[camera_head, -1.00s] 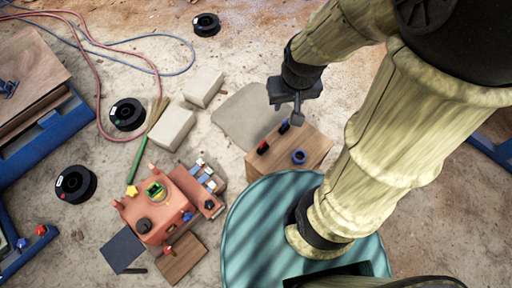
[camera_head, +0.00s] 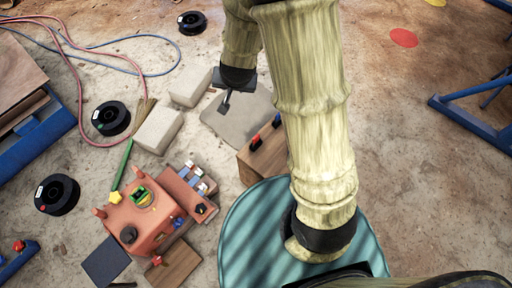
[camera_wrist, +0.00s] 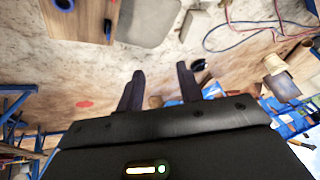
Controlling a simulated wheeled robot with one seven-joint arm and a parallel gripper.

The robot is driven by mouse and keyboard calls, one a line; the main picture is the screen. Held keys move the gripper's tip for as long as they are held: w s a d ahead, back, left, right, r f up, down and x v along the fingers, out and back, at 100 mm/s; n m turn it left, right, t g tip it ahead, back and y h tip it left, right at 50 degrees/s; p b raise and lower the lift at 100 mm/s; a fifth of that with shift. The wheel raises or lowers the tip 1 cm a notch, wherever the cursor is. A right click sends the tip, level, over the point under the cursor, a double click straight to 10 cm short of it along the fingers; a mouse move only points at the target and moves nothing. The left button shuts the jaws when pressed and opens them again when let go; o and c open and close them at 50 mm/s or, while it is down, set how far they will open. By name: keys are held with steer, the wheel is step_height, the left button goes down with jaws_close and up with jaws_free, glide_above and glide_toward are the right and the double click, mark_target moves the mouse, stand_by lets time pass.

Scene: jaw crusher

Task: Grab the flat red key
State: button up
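A small red piece with a dark base (camera_head: 256,142), possibly the flat red key, stands on the wooden box (camera_head: 258,165); its exact shape is too small to tell. A blue piece (camera_head: 277,120) stands beside it. In the wrist view the box top (camera_wrist: 25,18) shows at the upper left with a dark, red-tinged piece (camera_wrist: 108,28) near its edge. My gripper (camera_head: 225,102) is above the grey slab, left of and beyond the box, touching nothing. In the wrist view my gripper (camera_wrist: 160,72) has its fingers apart with nothing between them.
The orange crusher (camera_head: 145,220) stands at the lower left. Pale blocks (camera_head: 160,130) and the grey slab (camera_head: 235,125) lie near the box. The teal round surface (camera_head: 245,235) is close in front. A flat red disc (camera_head: 404,38) lies on open ground at the upper right.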

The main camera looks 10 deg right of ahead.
steer(key=w+a+f+m+t+h+b, duration=0.1)
steer(key=w+a+f+b, duration=0.15)
steer(key=f, duration=0.45)
steer(key=w+a+f+m+t+h+b, duration=0.1)
steer(key=w+f+b, duration=0.1)
steer(key=f+b, duration=0.3)
steer(key=m+t+h+b, duration=0.3)
steer(key=m+h+b, duration=0.2)
steer(key=h+b, duration=1.1)
glide_toward(254, 140)
steer(key=s+a+r+y+b, duration=0.2)
steer(key=s+a+y+b, duration=0.1)
steer(key=s+a, duration=0.1)
steer(key=shift+a, duration=0.1)
steer(key=shift+w, duration=0.1)
steer(key=b+x, duration=0.3)
steer(key=x, duration=0.8)
steer(key=shift+d+f, duration=0.15)
steer(key=shift+d, duration=0.1)
steer(key=shift+w+d, duration=0.3)
